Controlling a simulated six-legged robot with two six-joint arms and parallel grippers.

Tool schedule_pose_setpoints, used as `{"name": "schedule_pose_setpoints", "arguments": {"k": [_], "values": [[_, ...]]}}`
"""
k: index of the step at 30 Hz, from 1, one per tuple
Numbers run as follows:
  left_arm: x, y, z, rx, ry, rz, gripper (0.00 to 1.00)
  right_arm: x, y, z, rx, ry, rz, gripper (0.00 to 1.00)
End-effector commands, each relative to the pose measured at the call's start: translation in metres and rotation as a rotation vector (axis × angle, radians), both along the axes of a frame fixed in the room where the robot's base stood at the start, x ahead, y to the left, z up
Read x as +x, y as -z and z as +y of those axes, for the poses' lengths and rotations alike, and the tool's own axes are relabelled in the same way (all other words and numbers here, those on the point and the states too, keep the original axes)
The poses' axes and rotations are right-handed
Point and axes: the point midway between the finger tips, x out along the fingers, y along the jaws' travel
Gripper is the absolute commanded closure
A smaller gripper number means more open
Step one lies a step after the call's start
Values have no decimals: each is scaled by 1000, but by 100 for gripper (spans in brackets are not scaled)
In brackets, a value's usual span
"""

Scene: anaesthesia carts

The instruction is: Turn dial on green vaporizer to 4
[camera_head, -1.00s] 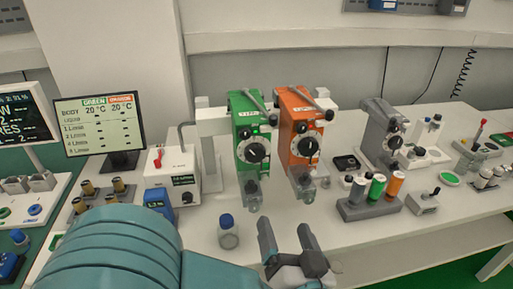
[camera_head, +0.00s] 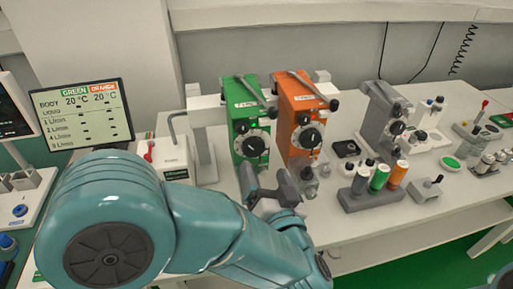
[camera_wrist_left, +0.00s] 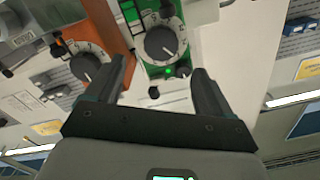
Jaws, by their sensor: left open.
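The green vaporizer (camera_head: 240,108) stands upright on the bench, with a black dial knob (camera_head: 255,146) on a white numbered ring at its front. My left gripper (camera_head: 267,178) is open and empty, just below and in front of that dial, not touching it as far as I can tell. In the left wrist view, the green vaporizer's dial (camera_wrist_left: 160,43) lies beyond and between the open fingers (camera_wrist_left: 160,80). The number it points to is too small to read. The orange vaporizer (camera_head: 296,92), with its own dial, stands to the right. My right gripper is not in view.
A monitor (camera_head: 80,113) stands at the left, next to a white box (camera_head: 174,160) with a red switch. A grey holder (camera_head: 352,199) with coloured cylinders and a grey vaporizer (camera_head: 381,115) are at the right. The bench front between them is partly clear.

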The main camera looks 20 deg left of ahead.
Motion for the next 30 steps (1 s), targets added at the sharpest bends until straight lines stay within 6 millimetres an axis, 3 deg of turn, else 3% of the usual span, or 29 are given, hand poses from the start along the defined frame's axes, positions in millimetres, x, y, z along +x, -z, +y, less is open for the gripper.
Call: {"name": "schedule_pose_setpoints", "arguments": {"k": [9,22,23,27,28,30], "values": [[52,-1,38,0,-4,0,18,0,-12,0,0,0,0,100],[65,0,46,0,0,0,18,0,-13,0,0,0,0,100],[65,0,46,0,0,0,21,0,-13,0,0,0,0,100],[65,0,46,0,0,0,66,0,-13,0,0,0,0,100],[65,0,46,0,1,0,74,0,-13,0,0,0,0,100],[65,0,46,0,1,0,74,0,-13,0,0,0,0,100]]}}
